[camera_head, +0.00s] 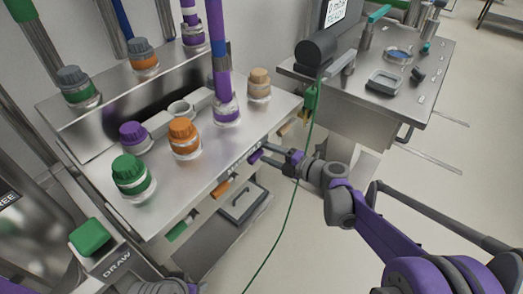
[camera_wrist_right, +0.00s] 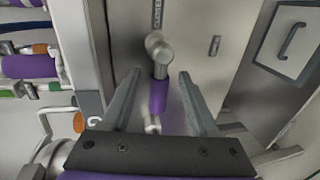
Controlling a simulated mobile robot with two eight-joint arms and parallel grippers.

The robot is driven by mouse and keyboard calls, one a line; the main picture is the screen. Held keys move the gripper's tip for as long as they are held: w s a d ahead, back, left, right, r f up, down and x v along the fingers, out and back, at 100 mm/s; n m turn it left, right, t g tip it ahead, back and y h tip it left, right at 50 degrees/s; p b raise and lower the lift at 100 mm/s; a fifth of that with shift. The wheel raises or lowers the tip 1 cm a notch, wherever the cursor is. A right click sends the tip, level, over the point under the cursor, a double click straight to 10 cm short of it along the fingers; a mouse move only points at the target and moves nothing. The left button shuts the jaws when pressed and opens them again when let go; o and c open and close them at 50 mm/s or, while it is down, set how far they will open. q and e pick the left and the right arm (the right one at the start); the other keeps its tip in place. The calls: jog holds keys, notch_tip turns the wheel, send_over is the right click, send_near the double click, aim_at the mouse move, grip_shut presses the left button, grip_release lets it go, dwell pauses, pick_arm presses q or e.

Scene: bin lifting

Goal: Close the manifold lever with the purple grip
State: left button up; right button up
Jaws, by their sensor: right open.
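The manifold lever with the purple grip (camera_head: 256,156) sticks out from the front of the steel manifold bench, between an orange-grip lever and a beige-grip lever. In the right wrist view the purple grip (camera_wrist_right: 158,97) hangs from a grey pivot (camera_wrist_right: 158,50) on the panel and points toward the gripper's palm. My right gripper (camera_head: 275,158) is open at the lever. In the wrist view its fingers (camera_wrist_right: 160,76) stand on either side of the grip, with visible gaps. A "CLOSED" label is partly visible above the pivot. My left gripper is not visible.
Other levers have orange (camera_head: 219,189), green (camera_head: 177,231) and beige (camera_head: 284,129) grips. Several capped ports and a purple pipe (camera_head: 220,75) stand on the bench. A thin green cable (camera_head: 283,207) hangs near my right forearm. A steel side table (camera_head: 425,75) stands to the right.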

jog(key=p+v, duration=0.1)
jog(key=v, duration=0.7)
jog(key=shift+s+d, duration=0.2)
jog(key=shift+d, duration=0.05)
